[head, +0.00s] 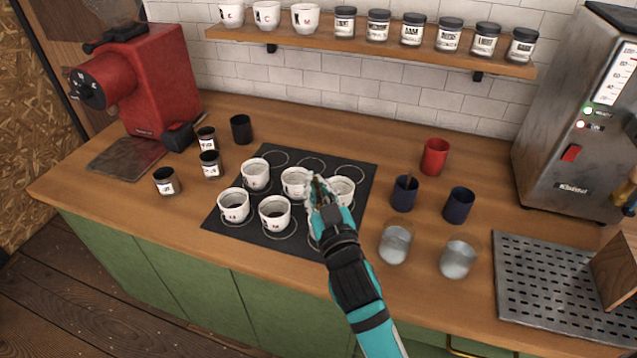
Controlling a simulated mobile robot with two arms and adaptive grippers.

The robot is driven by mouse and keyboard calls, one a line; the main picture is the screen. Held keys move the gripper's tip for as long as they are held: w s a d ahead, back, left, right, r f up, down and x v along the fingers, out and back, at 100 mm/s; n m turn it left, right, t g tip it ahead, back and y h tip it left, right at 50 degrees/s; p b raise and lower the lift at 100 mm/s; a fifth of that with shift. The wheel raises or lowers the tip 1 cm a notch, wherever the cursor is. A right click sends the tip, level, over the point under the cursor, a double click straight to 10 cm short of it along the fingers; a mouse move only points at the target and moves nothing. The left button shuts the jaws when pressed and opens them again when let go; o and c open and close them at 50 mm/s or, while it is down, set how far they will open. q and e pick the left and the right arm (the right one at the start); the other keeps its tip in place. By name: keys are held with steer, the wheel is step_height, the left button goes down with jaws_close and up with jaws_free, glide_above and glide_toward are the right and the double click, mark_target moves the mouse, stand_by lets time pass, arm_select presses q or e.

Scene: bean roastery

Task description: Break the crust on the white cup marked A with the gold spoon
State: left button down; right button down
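Several white cups with dark marks stand on a black mat (353,172): back left (255,180), back middle (294,190), back right (346,187), front left (233,212) and front middle (274,219). The marks are too small to read surely, so I cannot tell which cup is A. My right gripper (318,189) is over the mat between the back middle and back right cups. It appears shut on a thin gold-brown thing, seemingly the gold spoon, mostly hidden by the fingers. Whether it touches a cup cannot be told. My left gripper is out of view.
Right of the mat are navy cups (458,206) (403,197), one with a brown handle in it, a red cup (434,158) and clear glasses (395,245) (458,259). Small jars (167,183) and a red grinder (150,85) are left. A perforated tray (540,285) lies right.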

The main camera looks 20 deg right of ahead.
mark_target(319, 205)
steer(key=f+b, duration=0.1)
steer(key=f, duration=0.1)
steer(key=f+b, duration=0.2)
steer(key=w+f+b, duration=0.1)
steer(key=f, duration=0.1)
steer(key=shift+d+f, duration=0.15)
steer(key=shift+d, duration=0.15)
stand_by(0.3)
steer(key=shift+w+d, duration=0.1)
